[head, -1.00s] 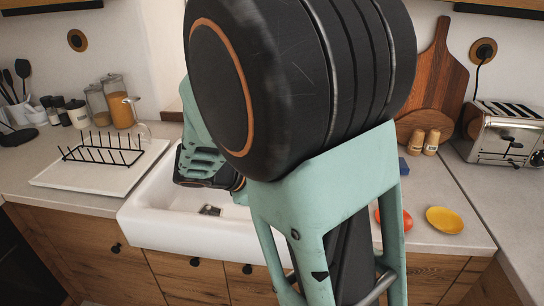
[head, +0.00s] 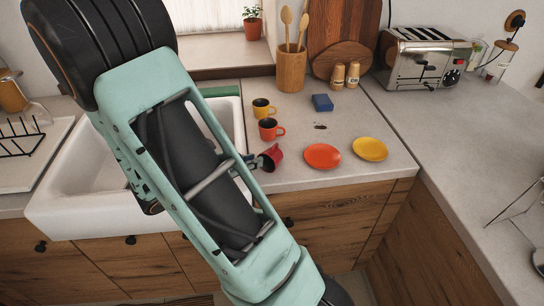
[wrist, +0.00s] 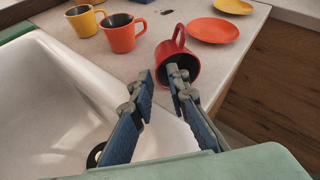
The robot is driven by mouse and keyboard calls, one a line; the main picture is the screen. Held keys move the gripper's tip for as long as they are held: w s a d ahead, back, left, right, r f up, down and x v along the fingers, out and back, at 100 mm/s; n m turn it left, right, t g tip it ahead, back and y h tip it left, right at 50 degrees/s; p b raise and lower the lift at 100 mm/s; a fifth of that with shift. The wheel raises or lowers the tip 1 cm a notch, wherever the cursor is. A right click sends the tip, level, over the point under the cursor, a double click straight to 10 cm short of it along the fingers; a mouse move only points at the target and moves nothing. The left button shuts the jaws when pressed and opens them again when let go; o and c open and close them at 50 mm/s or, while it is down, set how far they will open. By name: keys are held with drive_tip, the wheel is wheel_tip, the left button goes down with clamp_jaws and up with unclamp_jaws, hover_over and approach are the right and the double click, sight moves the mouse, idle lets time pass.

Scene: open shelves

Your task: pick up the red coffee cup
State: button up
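My gripper (wrist: 165,82) is open at the cup. Its right fingertip overlaps the mouth and its left fingertip is left of the rim. I cannot tell if they touch it. In the head view only a small part of the gripper (head: 254,161) shows past my arm.
An orange cup (head: 270,130) and a yellow cup (head: 263,108) stand upright behind the red cup. An orange plate (head: 322,156) and a yellow plate (head: 370,149) lie to the right. The white sink (head: 75,200) is on the left.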

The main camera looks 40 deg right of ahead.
sight(262, 155)
drive_tip(key=x, duration=0.5)
clamp_jaws()
drive_tip(key=shift+r, duration=0.1)
